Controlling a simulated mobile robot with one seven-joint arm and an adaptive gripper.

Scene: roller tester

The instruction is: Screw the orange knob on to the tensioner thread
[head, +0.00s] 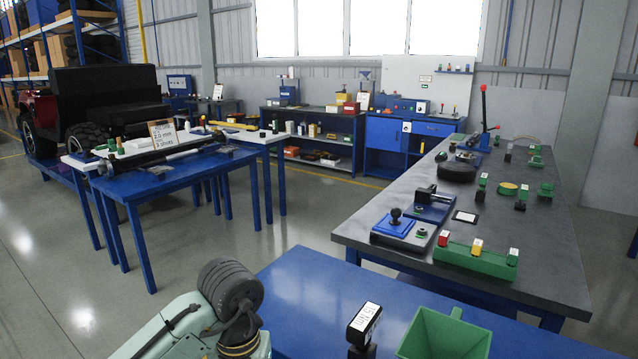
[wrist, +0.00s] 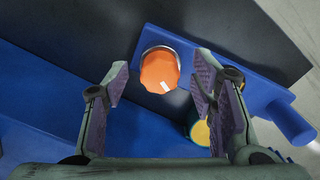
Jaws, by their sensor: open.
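In the wrist view the orange knob (wrist: 158,72), with a small white mark on its edge, sits at a round silver-rimmed seat on a blue bar (wrist: 205,70). My gripper (wrist: 159,68) is open, with its purple-padded fingers on either side of the knob. Gaps show between the knob and both fingers, so it is not held. I cannot tell how far off the knob is in depth. No tensioner thread can be made out; the knob may hide what is behind it. In the head view I cannot make out the orange knob or my gripper's fingers.
A blue cylinder (wrist: 290,124) and a yellow round part (wrist: 201,132) lie right of the knob. In the head view, a green bin (head: 447,337) and a 15 Nm sign (head: 364,322) stand on the near blue table (head: 300,290). A grey bench (head: 390,285) holds several fixtures.

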